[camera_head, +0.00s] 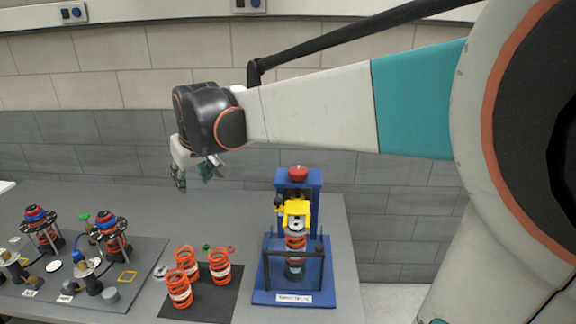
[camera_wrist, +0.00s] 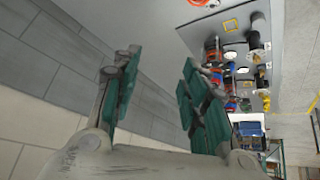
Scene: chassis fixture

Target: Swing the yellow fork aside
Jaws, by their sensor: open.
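The yellow fork (camera_head: 296,209) sits on the blue press fixture (camera_head: 297,178), over an orange spring (camera_head: 295,241) on a dark post. A red knob (camera_head: 298,172) tops the fixture. My gripper (camera_head: 180,186) hangs in the air to the left of the fixture, well above the table and apart from the fork. In the wrist view my gripper (camera_wrist: 155,95) has its green-padded fingers wide apart with nothing between them. I cannot make out the fork in the wrist view.
Several loose orange springs (camera_head: 179,289) stand on a black mat (camera_head: 215,305) left of the fixture. A grey board (camera_head: 128,300) with strut assemblies (camera_head: 42,228) lies further left. A dark bar frame (camera_head: 293,251) stands before the fixture's spring. The table behind the mat is mostly clear.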

